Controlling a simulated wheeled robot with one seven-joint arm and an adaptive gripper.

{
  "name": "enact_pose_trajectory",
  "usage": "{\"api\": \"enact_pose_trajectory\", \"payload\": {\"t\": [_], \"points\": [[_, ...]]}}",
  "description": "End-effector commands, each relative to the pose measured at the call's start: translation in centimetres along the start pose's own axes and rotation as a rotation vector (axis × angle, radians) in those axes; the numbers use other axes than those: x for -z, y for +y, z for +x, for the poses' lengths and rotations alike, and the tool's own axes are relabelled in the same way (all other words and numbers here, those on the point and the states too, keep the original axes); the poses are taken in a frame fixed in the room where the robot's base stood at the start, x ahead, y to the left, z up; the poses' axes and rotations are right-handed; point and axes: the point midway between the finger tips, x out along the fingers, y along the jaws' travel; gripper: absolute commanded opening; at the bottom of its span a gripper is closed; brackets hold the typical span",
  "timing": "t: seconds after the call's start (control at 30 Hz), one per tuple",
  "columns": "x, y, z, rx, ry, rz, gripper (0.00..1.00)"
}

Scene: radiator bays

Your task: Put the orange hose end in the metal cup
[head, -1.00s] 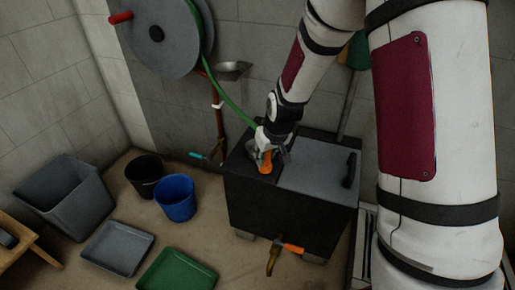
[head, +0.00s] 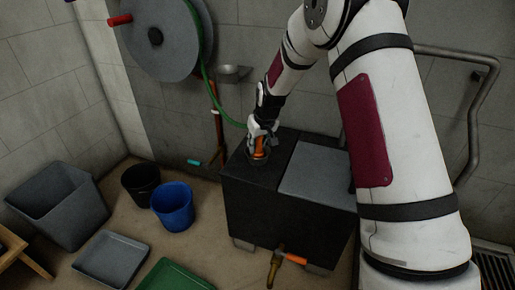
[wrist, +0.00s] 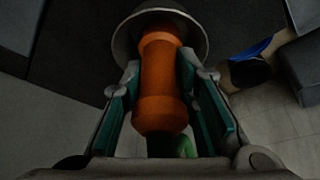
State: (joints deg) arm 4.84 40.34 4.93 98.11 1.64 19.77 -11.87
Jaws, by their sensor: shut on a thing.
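My gripper (head: 259,137) is shut on the orange hose end (head: 261,144), low over the left part of the dark box. The orange hose end (wrist: 162,75) fills the middle of the wrist view, between both fingers. A round grey rim (wrist: 158,22), like a cup, shows around its far end. I cannot tell whether the end is inside it or just above it, or whether it is part of the hose end. A small metal cup-shaped vessel (head: 233,72) is on the wall by the reel, apart from my gripper. The green hose (head: 222,107) runs from reel to gripper.
The dark box (head: 275,205) has a grey lid (head: 317,172) on its right and a tap (head: 276,266) in front. A blue bucket (head: 173,207) and a black bucket (head: 140,184) stand left. The hose reel (head: 155,35) is on the wall. Bare floor lies between.

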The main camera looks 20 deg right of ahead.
Motion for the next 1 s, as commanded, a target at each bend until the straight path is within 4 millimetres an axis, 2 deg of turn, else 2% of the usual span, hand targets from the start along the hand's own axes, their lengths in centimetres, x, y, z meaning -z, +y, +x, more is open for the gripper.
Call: {"api": "enact_pose_trajectory", "payload": {"t": [0.07,0.43,0.47,0.5,0.83,1.0], "points": [[-0.2,0.0,0.7,-0.001,0.003,0.0,0.0],[-0.3,0.0,0.9,-0.001,0.003,0.0,0.0],[-0.3,0.0,0.9,0.0,0.002,0.0,0.32],[-0.3,0.0,0.8,0.0,0.002,0.0,0.36],[-0.2,0.0,0.6,0.0,0.002,0.0,0.36],[0.0,0.1,-1.3,-0.001,0.004,0.0,0.36]]}}
